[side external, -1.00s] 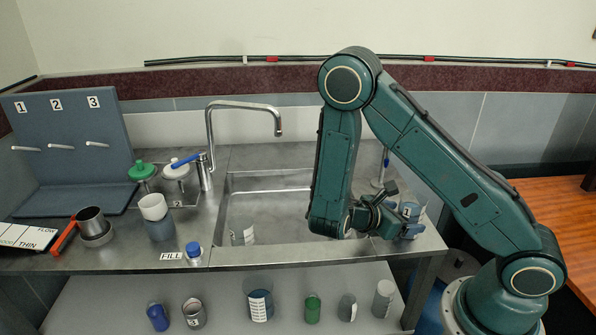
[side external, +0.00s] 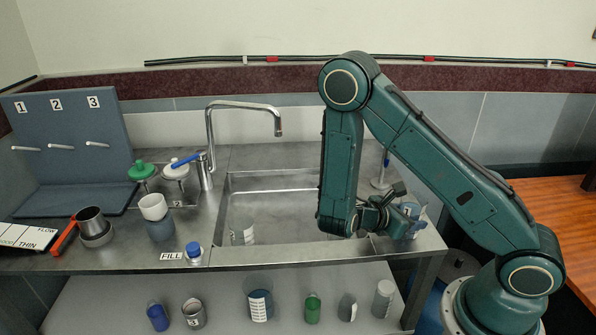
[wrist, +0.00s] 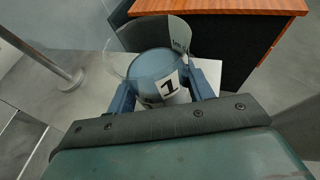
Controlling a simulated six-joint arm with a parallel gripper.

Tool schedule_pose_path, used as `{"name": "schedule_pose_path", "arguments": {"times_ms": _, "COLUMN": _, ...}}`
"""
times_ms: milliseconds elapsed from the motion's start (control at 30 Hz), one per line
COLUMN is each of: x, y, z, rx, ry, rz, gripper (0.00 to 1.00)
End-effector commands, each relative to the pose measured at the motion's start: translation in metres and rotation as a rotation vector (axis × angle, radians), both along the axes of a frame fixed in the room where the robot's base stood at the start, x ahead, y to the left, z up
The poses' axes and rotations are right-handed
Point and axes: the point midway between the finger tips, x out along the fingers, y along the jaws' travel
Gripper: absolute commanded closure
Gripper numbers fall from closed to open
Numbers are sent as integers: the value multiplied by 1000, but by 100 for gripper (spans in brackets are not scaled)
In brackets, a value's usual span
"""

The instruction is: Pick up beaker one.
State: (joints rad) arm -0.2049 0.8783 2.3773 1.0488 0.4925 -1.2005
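Beaker one (wrist: 152,68) is a clear beaker with blue-grey contents and a white label reading 1. In the wrist view it is between the two blue fingers of my gripper (wrist: 163,92), with its label facing the camera. In the side external view, beaker one (side external: 408,209) stands at the right end of the steel counter, partly hidden by my gripper (side external: 400,222). My fingers are apart, one on each side of the beaker. Whether either finger touches it is hard to see.
A steel sink (side external: 275,205) with a tall faucet (side external: 243,103) is left of my arm. A stand rod (side external: 384,165) is close behind the beaker. The counter's right edge is near. Several containers stand on the lower shelf (side external: 225,285).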

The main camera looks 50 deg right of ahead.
Motion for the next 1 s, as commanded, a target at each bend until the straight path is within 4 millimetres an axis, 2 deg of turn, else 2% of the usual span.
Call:
{"name": "schedule_pose_path", "arguments": {"times_ms": 33, "x": 0, "y": 0, "z": 0, "rx": 0, "ry": 0, "rz": 0, "gripper": 68}}
{"name": "schedule_pose_path", "arguments": {"times_ms": 100, "x": 0, "y": 0, "z": 0, "rx": -1, "ry": 0, "rz": 0, "gripper": 77}}
{"name": "schedule_pose_path", "arguments": {"times_ms": 567, "x": 0, "y": 0, "z": 2, "rx": -1, "ry": 0, "rz": 0, "gripper": 78}}
{"name": "schedule_pose_path", "arguments": {"times_ms": 1000, "x": 0, "y": 0, "z": 13, "rx": -1, "ry": -2, "rz": -1, "gripper": 78}}
